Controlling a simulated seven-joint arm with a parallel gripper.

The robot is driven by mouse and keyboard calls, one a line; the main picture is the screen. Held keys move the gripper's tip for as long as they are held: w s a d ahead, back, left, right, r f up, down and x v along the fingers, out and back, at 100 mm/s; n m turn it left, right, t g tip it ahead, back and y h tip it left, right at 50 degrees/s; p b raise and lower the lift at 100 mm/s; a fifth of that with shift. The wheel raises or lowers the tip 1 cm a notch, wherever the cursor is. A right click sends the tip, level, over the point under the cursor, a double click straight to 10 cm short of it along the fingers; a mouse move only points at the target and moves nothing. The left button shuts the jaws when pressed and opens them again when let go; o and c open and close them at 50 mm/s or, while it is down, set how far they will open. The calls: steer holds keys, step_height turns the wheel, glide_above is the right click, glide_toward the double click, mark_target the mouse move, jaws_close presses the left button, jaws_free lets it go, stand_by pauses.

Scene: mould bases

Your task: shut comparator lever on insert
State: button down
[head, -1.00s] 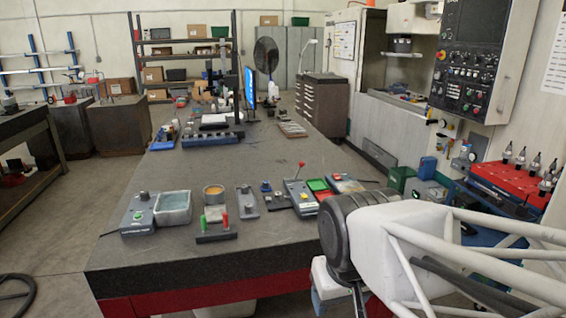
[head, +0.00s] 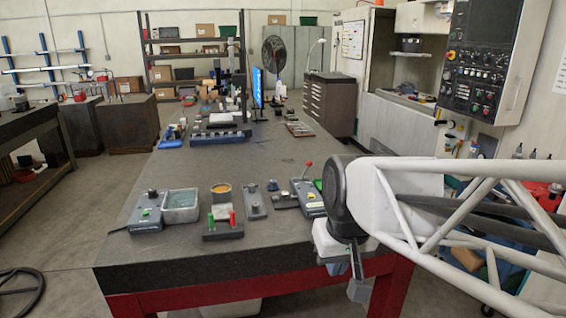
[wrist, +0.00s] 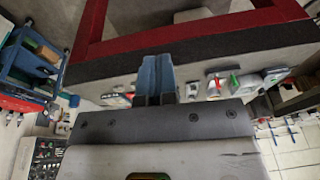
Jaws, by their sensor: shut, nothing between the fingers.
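The likely comparator is a blue-grey device (head: 309,198) near the right front of the bench in the head view. Its lever (head: 308,165) has a red knob and stands up, leaning slightly. I cannot make out an insert in the device. My gripper (head: 357,272) hangs beyond the bench's front edge, right of the device and apart from it. In the wrist view my gripper's blue-grey fingers (wrist: 157,65) are together with nothing between them. My arm hides the device's right side and most of the trays beside it.
Left of the device stand a small fixture (head: 284,200), a grey block (head: 254,203), a round tan-topped cup (head: 221,193), a stand with green and red handles (head: 223,229) and a grey bin (head: 181,206). The dark bench top (head: 275,240) is clear in front of them.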

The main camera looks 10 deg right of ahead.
steer(key=w+d+r+t+y, duration=0.1)
steer(key=w+d+r, duration=0.25)
steer(key=w, duration=1.25)
steer(key=w+d+r+y, duration=0.2)
steer(key=w+d, duration=0.3)
steer(key=w, duration=1)
steer(key=w+d+f+t+y, duration=0.1)
steer(key=w+d+f, duration=0.3)
steer(key=w+d, duration=0.5)
steer(key=w+d+f+t, duration=0.1)
steer(key=w+d+f, duration=0.3)
steer(key=w+d, duration=0.5)
steer(key=w, duration=0.8)
steer(key=shift+y, duration=0.4)
steer(key=shift+w+f, duration=0.15)
steer(key=w+a+f, duration=0.5)
steer(key=a+f, duration=0.1)
steer(key=a, duration=0.2)
steer(key=shift+w+f, duration=0.15)
steer(key=shift+f, duration=0.25)
